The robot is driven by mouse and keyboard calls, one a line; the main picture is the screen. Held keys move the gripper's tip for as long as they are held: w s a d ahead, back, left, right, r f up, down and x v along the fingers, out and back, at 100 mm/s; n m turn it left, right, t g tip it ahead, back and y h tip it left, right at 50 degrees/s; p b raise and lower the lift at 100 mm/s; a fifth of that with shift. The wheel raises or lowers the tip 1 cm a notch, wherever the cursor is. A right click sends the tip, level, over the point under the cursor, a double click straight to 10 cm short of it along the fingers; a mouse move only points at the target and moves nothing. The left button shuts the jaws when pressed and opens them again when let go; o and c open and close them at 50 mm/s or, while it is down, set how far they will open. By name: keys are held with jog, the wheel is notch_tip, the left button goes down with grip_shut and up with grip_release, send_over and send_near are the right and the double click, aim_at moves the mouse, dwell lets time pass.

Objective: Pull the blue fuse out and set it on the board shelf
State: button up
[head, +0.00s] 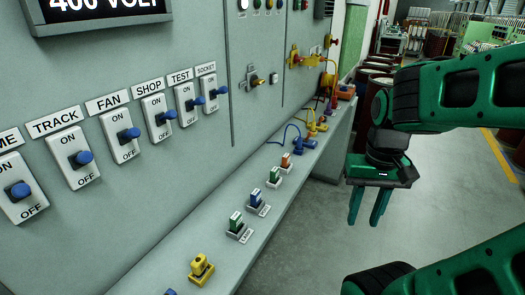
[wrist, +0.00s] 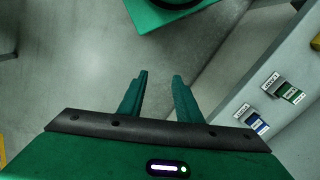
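The blue fuse (head: 255,197) stands upright in a labelled holder on the board shelf (head: 222,256), between a green fuse (head: 236,221) and a green-and-white fuse (head: 274,174). In the wrist view the blue fuse (wrist: 256,123) is at the lower right, with the green fuse (wrist: 291,94) above it and part of the shelf (wrist: 225,90) around them. My gripper (head: 364,222) hangs over the floor to the right of the shelf, fingers pointing down. Its fingers in the wrist view (wrist: 160,77) are apart, with nothing between them.
An orange fuse (head: 286,160) stands farther along the shelf and a yellow piece (head: 201,268) nearer. Blue-knobbed switches (head: 128,134) stick out from the wall panel. Cables and plugs (head: 315,125) crowd the far shelf end. Drums (head: 372,85) stand beyond. Floor right of the shelf is clear.

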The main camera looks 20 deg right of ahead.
jog(key=shift+w+a, duration=0.1)
jog(key=shift+a, duration=0.05)
jog(key=shift+o, duration=0.9)
jog(key=m+y, duration=0.1)
jog(key=m, duration=0.3)
send_near(256, 192)
jog(key=shift+w+f+g, duration=0.1)
jog(key=shift+w+g, duration=0.2)
jog(key=f, duration=0.6)
jog(key=a+f, duration=0.1)
jog(key=f, duration=0.3)
jog(key=shift+s, duration=0.4)
